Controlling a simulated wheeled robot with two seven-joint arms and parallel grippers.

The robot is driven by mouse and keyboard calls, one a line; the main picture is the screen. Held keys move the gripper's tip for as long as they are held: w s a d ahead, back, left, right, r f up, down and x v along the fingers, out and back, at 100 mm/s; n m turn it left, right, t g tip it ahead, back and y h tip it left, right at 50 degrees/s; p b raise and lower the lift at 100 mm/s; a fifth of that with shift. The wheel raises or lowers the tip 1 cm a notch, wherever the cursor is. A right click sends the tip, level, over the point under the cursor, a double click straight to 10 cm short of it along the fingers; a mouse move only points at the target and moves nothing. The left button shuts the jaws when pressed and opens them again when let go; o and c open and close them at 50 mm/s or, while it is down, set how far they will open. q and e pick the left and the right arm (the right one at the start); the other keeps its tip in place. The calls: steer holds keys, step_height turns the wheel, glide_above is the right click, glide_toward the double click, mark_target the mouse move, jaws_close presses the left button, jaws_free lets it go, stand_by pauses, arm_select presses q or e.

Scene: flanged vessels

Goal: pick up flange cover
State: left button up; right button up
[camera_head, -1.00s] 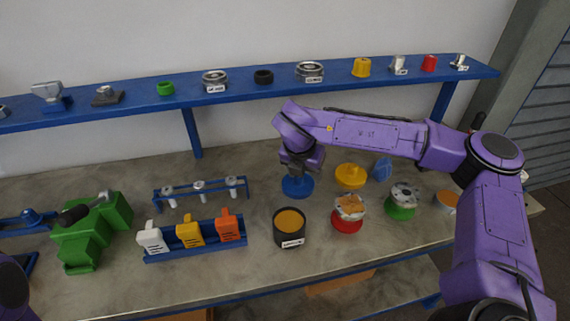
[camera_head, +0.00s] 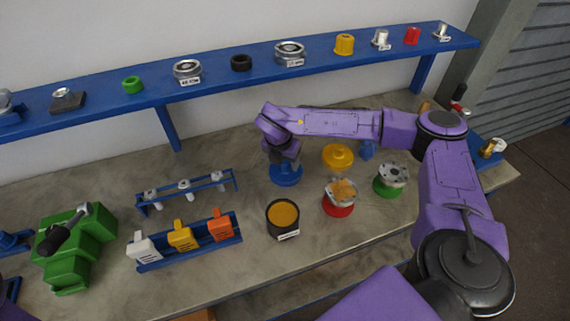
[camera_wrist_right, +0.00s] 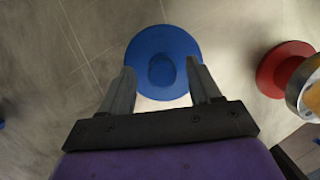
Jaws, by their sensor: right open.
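A blue round flange cover (camera_head: 287,178) with a raised central knob lies flat on the workbench; it also shows in the right wrist view (camera_wrist_right: 163,48). My right gripper (camera_head: 283,160) is directly above it, pointing down. In the right wrist view the two dark fingers of my right gripper (camera_wrist_right: 160,76) are apart, one on each side of the knob, with nothing between them held. I cannot tell how far above the cover the fingertips are. A yellow cover-like disc with a knob (camera_head: 338,156) stands just to the right. My left gripper is not in view.
A red-based vessel (camera_head: 339,209) and a green-based flanged vessel (camera_head: 388,187) stand to the right. A dark can with an orange top (camera_head: 283,231) stands in front. A blue rack (camera_head: 190,258) and a green machine (camera_head: 72,245) are left. A blue shelf (camera_head: 215,76) runs behind.

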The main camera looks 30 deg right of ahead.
steer(key=shift+s, duration=0.2)
steer(key=shift+w+f, duration=0.1)
steer(key=c, duration=1.1)
steer(key=shift+c, duration=0.2)
